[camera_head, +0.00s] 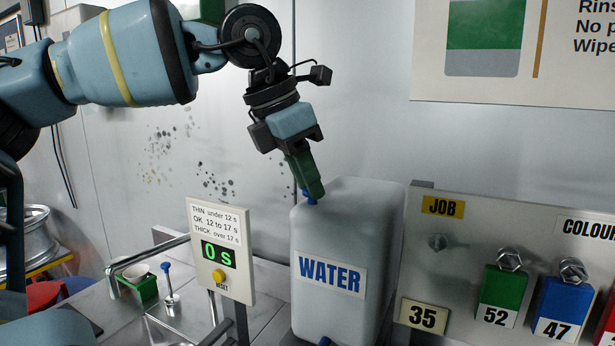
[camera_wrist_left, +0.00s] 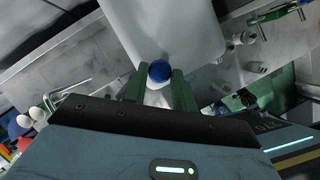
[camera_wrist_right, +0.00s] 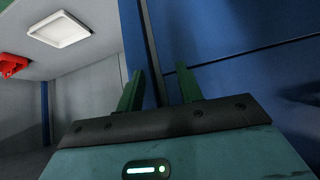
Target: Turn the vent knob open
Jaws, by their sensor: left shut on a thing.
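The white water container (camera_head: 328,235), labelled WATER, stands upright on the bench in the head view. The blue vent knob (camera_head: 310,199) is on its top, mostly hidden by my fingers. My left gripper (camera_head: 313,190) comes down onto it from above, with green fingers slightly tilted. In the left wrist view the round blue knob (camera_wrist_left: 160,71) sits between the tips of my left gripper (camera_wrist_left: 158,82), which is shut on it. My right gripper (camera_wrist_right: 160,92) shows only in the right wrist view, its fingers apart with nothing between them.
A timer panel (camera_head: 221,250) reading 0 S stands left of the container. A grey JOB board (camera_head: 450,270) with green and blue tags is close on the right. A small green holder with a cup (camera_head: 134,284) is on the bench at left. A blue panel (camera_wrist_right: 235,60) is before the right wrist.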

